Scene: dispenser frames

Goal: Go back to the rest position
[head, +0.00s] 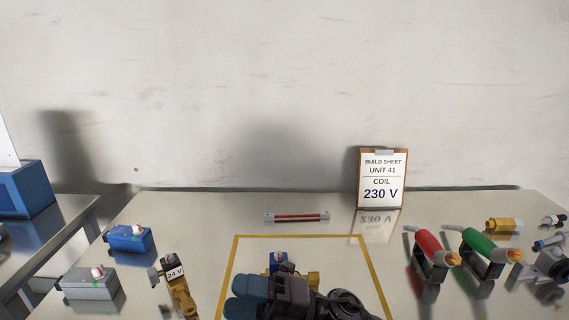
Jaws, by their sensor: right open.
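My right gripper (248,297) is at the bottom centre of the head view, over the yellow-bordered area (236,262) of the table. Its dark body and blue-grey fingers point left; it is open. Behind it a brass part (313,280) and a small blue block (278,259) show only partly. The gripper hides the rest of them, and I cannot tell whether it touches them. My left gripper is not in view.
A build sheet (382,178) reading 230 V stands at the back. Left are a blue block (130,239), a grey block (90,285) and a brass valve marked 24 V (178,290). Right are red (428,244) and green (479,244) handled tools. A red bar (296,217) lies behind the area.

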